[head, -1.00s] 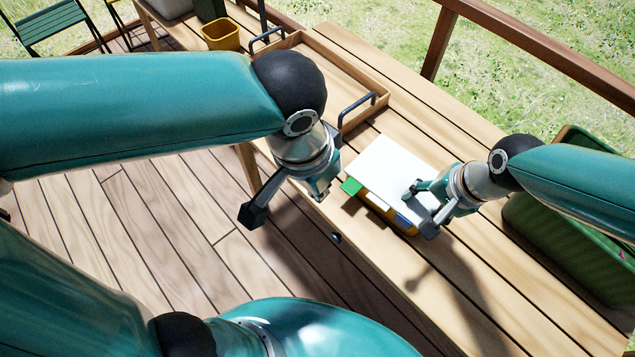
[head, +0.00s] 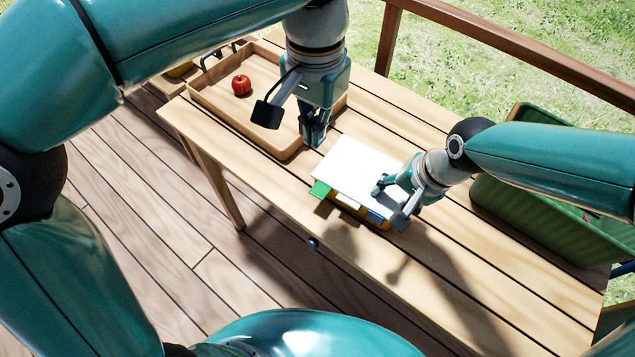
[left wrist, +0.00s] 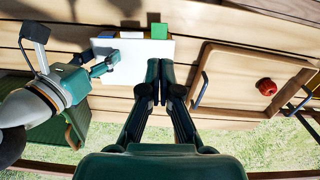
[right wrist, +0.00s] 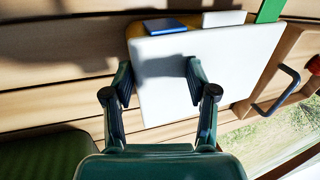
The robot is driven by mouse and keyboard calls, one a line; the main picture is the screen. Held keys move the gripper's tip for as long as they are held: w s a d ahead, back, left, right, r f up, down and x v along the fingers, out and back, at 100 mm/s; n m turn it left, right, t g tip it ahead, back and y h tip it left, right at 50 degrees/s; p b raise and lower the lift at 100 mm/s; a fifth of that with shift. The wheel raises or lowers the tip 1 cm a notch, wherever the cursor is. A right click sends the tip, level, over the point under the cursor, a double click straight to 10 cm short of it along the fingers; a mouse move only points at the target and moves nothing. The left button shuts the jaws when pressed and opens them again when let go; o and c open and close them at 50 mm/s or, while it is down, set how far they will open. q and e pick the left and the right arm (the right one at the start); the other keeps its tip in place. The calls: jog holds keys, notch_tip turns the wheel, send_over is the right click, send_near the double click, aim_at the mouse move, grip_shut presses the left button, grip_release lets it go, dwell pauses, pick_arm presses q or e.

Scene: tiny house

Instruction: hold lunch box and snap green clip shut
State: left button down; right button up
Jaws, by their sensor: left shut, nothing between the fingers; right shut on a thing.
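The lunch box has a white lid (head: 352,172) and a yellow body (head: 375,218), and sits on the table. On its near side the green clip (head: 320,189) sticks out at the left, with a white clip (head: 348,202) and a blue clip (head: 376,214) beside it. The green clip also shows in the left wrist view (left wrist: 159,32). My right gripper (head: 392,203) is shut on the lunch box at its right end, one finger over the lid. My left gripper (head: 313,140) is shut and empty, above the table just behind the lid's left corner.
A green crate (head: 540,200) stands at the right. The table's front strip (head: 400,275) is clear.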

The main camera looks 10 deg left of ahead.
aim_at(317, 194)
pick_arm(q)
jog(key=shift+w+d+f+g, duration=0.2)
jog(key=shift+w+f, duration=0.1)
jog(key=shift+f, duration=0.25)
jog(key=shift+w+d+f+g, duration=0.1)
jog(key=shift+w+d+f, duration=0.15)
jog(key=shift+f, duration=0.25)
jog(key=shift+f, duration=0.1)
jog(key=f, duration=0.9)
jog(key=s+f, duration=0.1)
jog(key=f, duration=0.3)
jog(key=shift+a+f, duration=0.25)
jog(key=shift+f, duration=0.15)
